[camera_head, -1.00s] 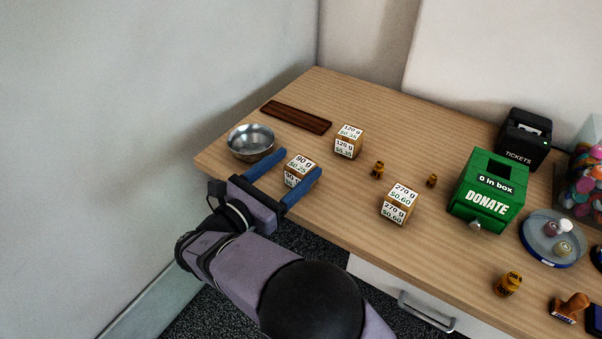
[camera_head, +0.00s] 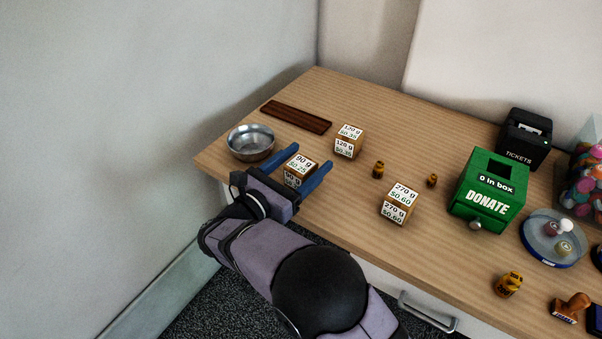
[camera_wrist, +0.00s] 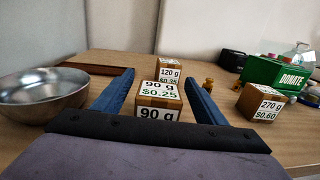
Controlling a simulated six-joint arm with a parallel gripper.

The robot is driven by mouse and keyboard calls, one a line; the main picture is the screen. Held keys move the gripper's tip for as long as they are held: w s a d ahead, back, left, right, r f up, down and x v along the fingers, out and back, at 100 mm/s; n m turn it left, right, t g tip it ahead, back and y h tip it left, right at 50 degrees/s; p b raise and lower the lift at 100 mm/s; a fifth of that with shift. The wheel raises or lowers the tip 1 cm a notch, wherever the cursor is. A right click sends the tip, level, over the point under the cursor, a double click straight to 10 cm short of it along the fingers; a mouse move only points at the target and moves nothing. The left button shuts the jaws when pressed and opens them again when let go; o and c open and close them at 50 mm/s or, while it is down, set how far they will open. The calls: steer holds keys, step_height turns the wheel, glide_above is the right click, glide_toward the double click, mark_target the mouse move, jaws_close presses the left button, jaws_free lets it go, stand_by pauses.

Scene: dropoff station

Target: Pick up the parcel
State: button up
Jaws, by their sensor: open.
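Three wooden parcels with white weight and price labels stand on the desk. The 90 g, $0.25 parcel (camera_head: 300,168) is at the near left edge; it also shows centred in the wrist view (camera_wrist: 159,98). The 120 g, $0.35 parcel (camera_head: 348,142) stands behind it, and the 270 g, $0.60 parcel (camera_head: 397,203) stands to the right. My gripper (camera_head: 305,160) is open, with one blue finger on each side of the 90 g parcel. In the wrist view a gap shows on both sides of the parcel; its lower front is hidden by my gripper's body.
A metal bowl (camera_head: 250,142) stands just left of my left finger. A dark wooden strip (camera_head: 296,117) lies behind. Small brass weights (camera_head: 378,170), a green donation box (camera_head: 487,190), a ticket printer (camera_head: 524,139) and a round dish (camera_head: 551,238) stand to the right.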

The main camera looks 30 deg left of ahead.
steer(key=shift+w+d, duration=0.1)
steer(key=shift+w, duration=1.25)
steer(key=c, duration=1.2)
steer(key=shift+o, duration=0.2)
steer(key=shift+r, duration=0.1)
step_height(320, 180, up, 10)
steer(key=p, duration=0.1)
